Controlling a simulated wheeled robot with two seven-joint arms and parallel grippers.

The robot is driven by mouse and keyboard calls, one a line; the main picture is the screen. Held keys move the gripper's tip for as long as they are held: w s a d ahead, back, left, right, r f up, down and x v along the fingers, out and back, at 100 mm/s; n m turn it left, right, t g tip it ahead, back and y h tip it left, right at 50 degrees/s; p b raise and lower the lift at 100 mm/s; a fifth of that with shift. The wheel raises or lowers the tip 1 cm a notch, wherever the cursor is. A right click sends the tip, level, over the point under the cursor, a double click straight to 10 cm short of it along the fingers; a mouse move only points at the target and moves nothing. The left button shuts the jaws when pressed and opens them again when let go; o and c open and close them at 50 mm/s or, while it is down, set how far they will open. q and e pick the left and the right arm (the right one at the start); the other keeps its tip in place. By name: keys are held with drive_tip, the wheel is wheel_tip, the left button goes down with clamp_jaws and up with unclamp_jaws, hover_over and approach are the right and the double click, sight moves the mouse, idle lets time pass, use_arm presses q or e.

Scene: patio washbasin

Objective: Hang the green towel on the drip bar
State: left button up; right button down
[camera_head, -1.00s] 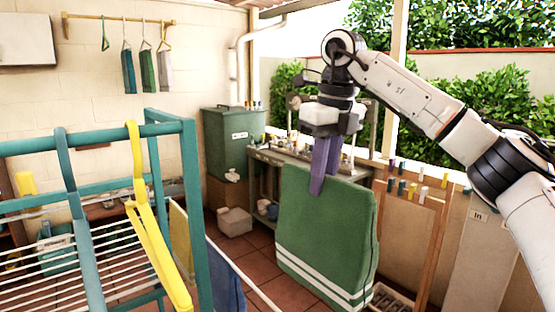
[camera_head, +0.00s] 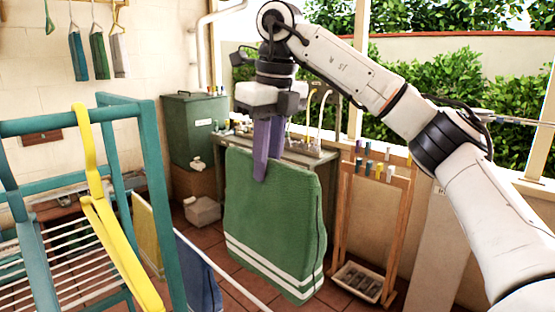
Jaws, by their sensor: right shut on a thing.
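My right gripper (camera_head: 262,178), with purple fingers, is shut on the top edge of the green towel (camera_head: 272,220). The towel hangs upright and folded below it, with two white stripes near its lower edge, clear of the floor. Behind and right of the towel stands a wooden frame (camera_head: 345,215) with a top rail carrying several coloured pegs and a grey tray (camera_head: 358,281) at its foot. I cannot tell for sure which rail is the drip bar. My left gripper is out of view.
A teal drying rack (camera_head: 160,190) with a yellow hanger (camera_head: 120,250) fills the left foreground. Yellow and blue cloths (camera_head: 197,270) hang beside it. A washbasin counter (camera_head: 290,150) and green tank (camera_head: 190,125) stand behind. Small towels hang on the wall at upper left.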

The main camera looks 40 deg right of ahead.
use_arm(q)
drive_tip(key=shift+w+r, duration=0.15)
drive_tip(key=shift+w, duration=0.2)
use_arm(e)
drive_tip(key=shift+s+a+f, duration=0.1)
drive_tip(key=shift+a, duration=0.65)
drive_tip(key=shift+a, duration=0.5)
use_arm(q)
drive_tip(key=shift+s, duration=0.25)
use_arm(e)
drive_tip(key=shift+s+a, duration=0.2)
drive_tip(key=shift+a, duration=1.35)
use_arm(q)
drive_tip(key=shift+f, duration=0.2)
use_arm(e)
drive_tip(key=shift+f, duration=0.1)
